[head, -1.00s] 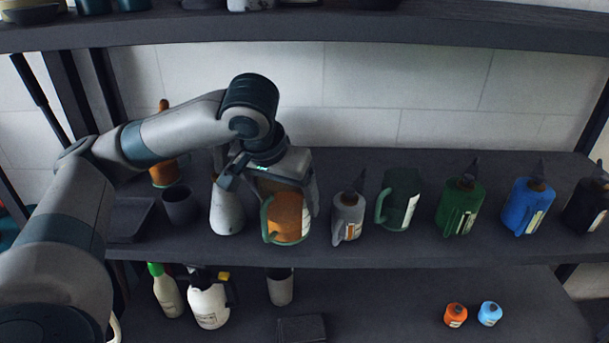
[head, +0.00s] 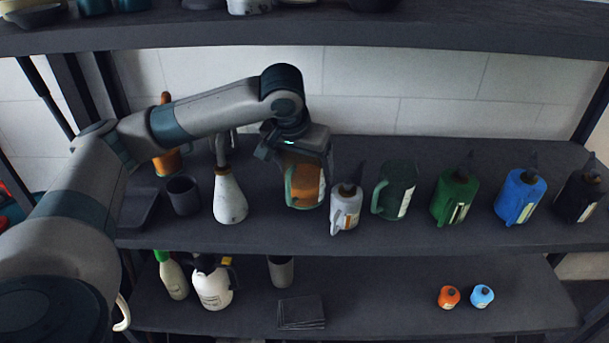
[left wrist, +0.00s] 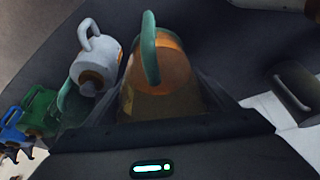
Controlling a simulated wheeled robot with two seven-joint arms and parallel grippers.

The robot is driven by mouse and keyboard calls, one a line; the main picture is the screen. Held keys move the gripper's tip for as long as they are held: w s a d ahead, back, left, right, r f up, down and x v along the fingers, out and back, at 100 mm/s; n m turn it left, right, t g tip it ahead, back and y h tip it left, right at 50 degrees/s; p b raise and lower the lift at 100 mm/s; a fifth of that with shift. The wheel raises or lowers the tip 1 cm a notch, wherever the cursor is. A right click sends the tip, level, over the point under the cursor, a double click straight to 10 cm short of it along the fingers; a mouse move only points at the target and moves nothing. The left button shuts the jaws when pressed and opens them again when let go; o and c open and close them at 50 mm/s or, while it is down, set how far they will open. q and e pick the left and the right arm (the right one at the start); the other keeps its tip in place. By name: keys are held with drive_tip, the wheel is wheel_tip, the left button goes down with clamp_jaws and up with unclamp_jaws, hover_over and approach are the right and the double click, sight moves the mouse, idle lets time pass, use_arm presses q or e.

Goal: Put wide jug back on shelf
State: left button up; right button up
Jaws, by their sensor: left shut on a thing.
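The wide jug (head: 305,190), orange with a green handle and rim and a pale label, is upright at the middle shelf (head: 270,230), between a white bottle and a grey jug. My left gripper (head: 306,176) comes from above and is shut on it. In the left wrist view the jug (left wrist: 165,80) sits between the fingers with its green handle (left wrist: 150,45) toward the top. I cannot tell whether its base touches the shelf. My right gripper is in neither view.
Right of the jug stand a grey jug (head: 346,208), a dark green jug (head: 397,190), and green, blue and black canisters. Left are the white bottle (head: 229,198), a dark cup (head: 184,195) and a tray. The upper shelf (head: 400,30) overhangs behind.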

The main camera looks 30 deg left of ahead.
sight(300, 163)
use_arm(q)
drive_tip(key=shift+f+p, duration=0.6)
drive_tip(key=shift+f, duration=0.7)
drive_tip(key=shift+f, duration=0.15)
drive_tip(key=o, duration=0.9)
drive_tip(key=shift+r, duration=0.2)
drive_tip(key=b+v, duration=0.2)
drive_tip(key=v, duration=0.4)
drive_tip(key=shift+s+b, duration=0.1)
drive_tip(key=shift+b, duration=0.2)
drive_tip(key=shift+s+r, duration=0.25)
drive_tip(key=shift+r, duration=0.4)
